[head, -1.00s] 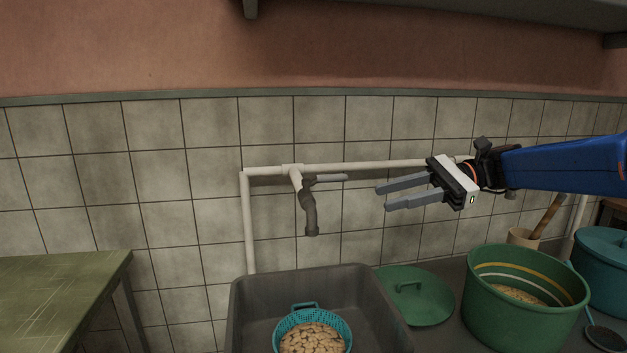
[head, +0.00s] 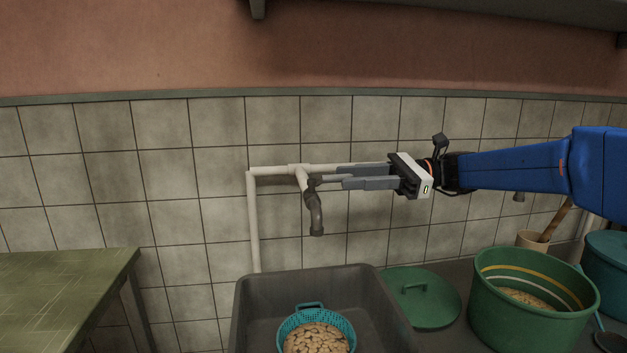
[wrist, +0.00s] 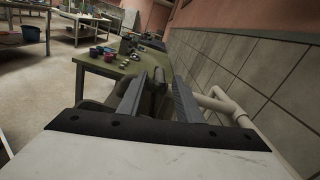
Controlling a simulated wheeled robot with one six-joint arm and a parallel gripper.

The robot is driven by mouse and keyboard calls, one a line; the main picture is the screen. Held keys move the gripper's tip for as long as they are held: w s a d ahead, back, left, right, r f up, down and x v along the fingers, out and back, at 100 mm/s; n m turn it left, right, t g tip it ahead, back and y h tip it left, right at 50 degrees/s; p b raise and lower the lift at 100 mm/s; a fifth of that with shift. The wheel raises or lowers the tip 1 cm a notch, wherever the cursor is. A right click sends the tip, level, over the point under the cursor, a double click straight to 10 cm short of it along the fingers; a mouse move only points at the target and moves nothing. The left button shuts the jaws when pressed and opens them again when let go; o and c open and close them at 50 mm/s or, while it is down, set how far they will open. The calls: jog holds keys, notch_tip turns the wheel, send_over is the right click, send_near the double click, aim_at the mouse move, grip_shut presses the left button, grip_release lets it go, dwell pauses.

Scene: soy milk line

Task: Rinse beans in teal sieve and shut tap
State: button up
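The dark tap (head: 316,215) hangs from a white wall pipe above the grey basin (head: 300,284). Its grey lever (head: 328,179) points right, and no water stream shows below the spout. The teal sieve (head: 287,325) holds pale beans (head: 317,339) and stands in the basin below the tap. My gripper (head: 341,177) is open at the lever's right end, its fingers pointing left toward the tap. The lever's end appears to lie between the fingertips; contact cannot be told. In the wrist view the tap (wrist: 159,78) shows between the parted fingers (wrist: 155,92).
A green tub (head: 522,325) with beans and a teal pot (head: 609,262) stand farther right. A green table (head: 65,290) is at left. The white pipe (head: 254,225) runs along the tiled wall.

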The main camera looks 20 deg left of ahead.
aim_at(313, 180)
jog(key=x, duration=0.8)
jog(key=shift+s+a, duration=0.15)
jog(key=shift+a, duration=0.15)
grip_shut()
